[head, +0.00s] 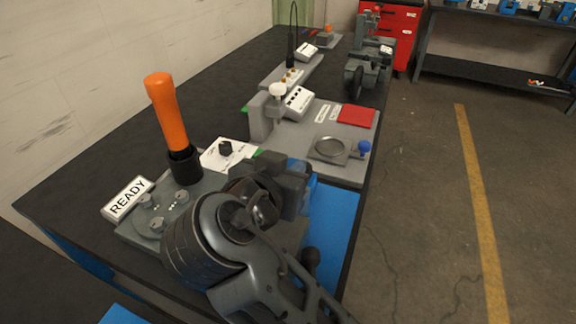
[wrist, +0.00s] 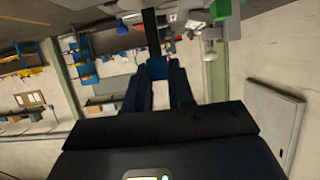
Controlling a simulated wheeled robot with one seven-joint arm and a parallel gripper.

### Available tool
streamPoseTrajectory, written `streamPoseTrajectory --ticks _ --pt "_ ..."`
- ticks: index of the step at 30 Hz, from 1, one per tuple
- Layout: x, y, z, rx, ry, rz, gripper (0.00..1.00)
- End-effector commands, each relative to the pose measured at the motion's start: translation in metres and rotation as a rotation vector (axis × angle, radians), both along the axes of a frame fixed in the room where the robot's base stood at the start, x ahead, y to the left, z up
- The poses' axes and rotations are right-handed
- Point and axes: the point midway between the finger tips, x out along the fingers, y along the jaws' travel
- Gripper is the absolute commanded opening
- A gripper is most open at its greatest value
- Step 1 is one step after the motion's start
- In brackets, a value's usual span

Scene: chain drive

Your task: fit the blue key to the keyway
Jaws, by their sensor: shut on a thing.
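My gripper (head: 292,176) is over the near part of the bench, partly hidden by my own arm in the head view. In the wrist view its two dark fingers (wrist: 158,82) are shut on a small blue piece, which I take to be the blue key (wrist: 157,68). A patch of blue also shows beside my gripper in the head view, but I cannot tell whether it is the key. A dark bar (wrist: 151,30) rises beyond the fingertips in the wrist view; I cannot tell what it belongs to. I cannot make out the keyway.
An orange-handled tool (head: 168,112) stands upright in a black holder, left of my arm. A READY sign (head: 127,198) and a dial box (head: 226,152) are nearby. Beyond are a grey plate with a red pad (head: 357,115) and a dark machine (head: 368,66). The floor at right is clear.

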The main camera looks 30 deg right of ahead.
Motion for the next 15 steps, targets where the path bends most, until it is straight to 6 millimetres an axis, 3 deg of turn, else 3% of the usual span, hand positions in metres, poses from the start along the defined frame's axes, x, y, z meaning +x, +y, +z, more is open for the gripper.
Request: streamPoseTrajectory --ticks 15 --pt "0.0 0.0 -0.012 0.0 -0.001 0.0 0.0"
